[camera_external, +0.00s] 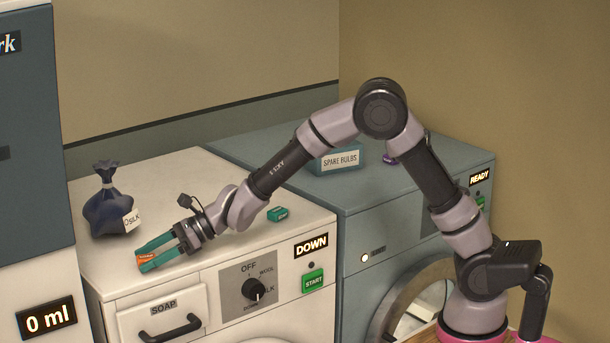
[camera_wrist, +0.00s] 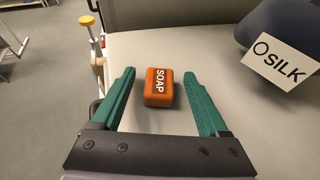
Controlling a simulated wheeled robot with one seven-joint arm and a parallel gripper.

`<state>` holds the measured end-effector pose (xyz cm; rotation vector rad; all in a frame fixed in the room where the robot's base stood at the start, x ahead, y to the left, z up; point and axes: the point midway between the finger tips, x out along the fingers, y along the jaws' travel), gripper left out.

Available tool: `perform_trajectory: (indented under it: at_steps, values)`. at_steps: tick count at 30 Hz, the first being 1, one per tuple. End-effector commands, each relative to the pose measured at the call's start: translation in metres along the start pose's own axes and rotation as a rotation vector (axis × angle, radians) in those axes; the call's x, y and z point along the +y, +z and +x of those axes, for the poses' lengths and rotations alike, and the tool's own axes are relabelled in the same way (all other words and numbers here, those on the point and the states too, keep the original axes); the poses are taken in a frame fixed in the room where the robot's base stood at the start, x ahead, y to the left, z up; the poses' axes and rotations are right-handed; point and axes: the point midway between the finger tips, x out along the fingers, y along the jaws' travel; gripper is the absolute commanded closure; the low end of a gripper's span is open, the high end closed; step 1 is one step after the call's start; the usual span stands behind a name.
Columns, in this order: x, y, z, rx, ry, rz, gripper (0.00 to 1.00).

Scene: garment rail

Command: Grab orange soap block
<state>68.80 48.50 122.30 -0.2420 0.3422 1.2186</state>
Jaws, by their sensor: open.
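The orange soap block (camera_wrist: 159,88) lies on the white top of the washing machine, with "SOAP" in white on it. In the wrist view it sits between the two green fingers of my gripper (camera_wrist: 158,86), with a gap on each side. The gripper is open and its fingertips reach about as far as the block's far side. In the external view my gripper (camera_external: 151,254) is low near the left front corner of the machine top, and the orange block (camera_external: 146,258) shows partly hidden between the fingers.
A dark blue bag (camera_external: 108,208) tagged "SILK" stands behind the gripper; its tag (camera_wrist: 281,64) shows at right in the wrist view. A small green block (camera_external: 278,213) lies farther right. The SOAP drawer (camera_external: 165,318) is below the front edge. A blue-grey machine (camera_external: 410,205) stands right.

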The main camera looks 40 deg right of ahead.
Motion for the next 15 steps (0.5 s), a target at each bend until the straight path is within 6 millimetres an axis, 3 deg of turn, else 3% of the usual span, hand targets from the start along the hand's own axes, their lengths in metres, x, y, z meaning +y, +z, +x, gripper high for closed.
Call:
perform_trajectory:
  at_steps: [6, 7, 12, 13, 15]
  values:
    - [-0.0001, 0.0004, 0.0012, 0.000, 0.000, 0.000, 0.22]
    - [-0.0001, 0.0004, 0.0012, 0.000, 0.000, 0.000, 0.26]
    - [0.0000, 0.0003, 0.0011, 0.000, 0.000, -0.001, 0.91]
    - [0.0000, 0.0003, 0.0011, 0.000, 0.000, -0.001, 1.00]
    - [0.0000, 0.0004, 0.0010, 0.000, 0.000, -0.001, 1.00]
